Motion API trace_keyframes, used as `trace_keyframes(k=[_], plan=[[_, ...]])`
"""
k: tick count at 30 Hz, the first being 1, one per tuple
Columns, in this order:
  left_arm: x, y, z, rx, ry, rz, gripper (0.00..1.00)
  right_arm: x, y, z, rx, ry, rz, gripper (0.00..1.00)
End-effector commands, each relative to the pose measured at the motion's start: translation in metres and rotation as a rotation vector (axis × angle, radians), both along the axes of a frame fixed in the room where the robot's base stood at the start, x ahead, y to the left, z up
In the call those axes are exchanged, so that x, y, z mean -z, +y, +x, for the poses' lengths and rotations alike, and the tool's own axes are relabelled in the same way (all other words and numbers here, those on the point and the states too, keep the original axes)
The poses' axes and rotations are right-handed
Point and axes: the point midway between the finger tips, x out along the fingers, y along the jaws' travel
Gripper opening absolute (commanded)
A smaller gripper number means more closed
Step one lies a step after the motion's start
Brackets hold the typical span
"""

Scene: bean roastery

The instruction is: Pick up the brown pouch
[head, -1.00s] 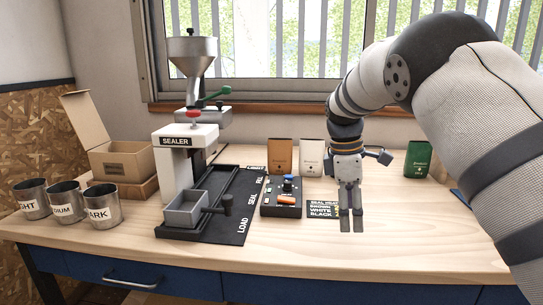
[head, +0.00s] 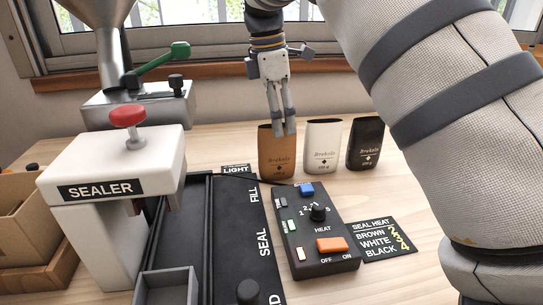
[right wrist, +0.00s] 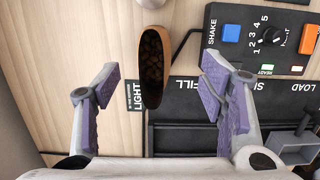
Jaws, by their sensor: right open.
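The brown pouch (head: 277,160) stands upright on the table behind the control box, the leftmost of three pouches. In the right wrist view the pouch (right wrist: 152,68) shows its open top from above, with dark beans inside. My right gripper (head: 282,133) points down at the pouch's top; its fingertips overlap the upper rim in the head view. In the right wrist view the gripper (right wrist: 158,88) is open, one finger on each side of the pouch, with visible gaps and no contact seen. My left gripper is not in view.
A white pouch (head: 322,145) and a black pouch (head: 366,143) stand right of the brown one. The control box (head: 316,255), a SEAL HEAT card (head: 385,240) and a LIGHT label (head: 236,169) lie nearby. The sealer (head: 110,175) and its black base (head: 225,235) stand left.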

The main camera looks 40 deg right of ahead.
Motion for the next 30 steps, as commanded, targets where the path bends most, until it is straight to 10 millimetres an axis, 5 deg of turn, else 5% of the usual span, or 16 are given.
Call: trace_keyframes(k=[12, 20, 27, 30], plan=[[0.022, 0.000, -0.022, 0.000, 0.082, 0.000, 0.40, 0.076, -0.007, 0.003, 0.002, 0.014, 0.002, 0.64], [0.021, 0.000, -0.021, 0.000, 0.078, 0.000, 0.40, 0.075, -0.008, 0.002, 0.001, -0.001, 0.000, 0.64], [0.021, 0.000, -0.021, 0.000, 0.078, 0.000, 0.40, 0.075, -0.008, 0.002, 0.001, -0.001, 0.001, 0.14], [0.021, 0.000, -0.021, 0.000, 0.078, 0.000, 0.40, 0.075, -0.008, 0.002, 0.001, -0.001, 0.001, 0.10]])
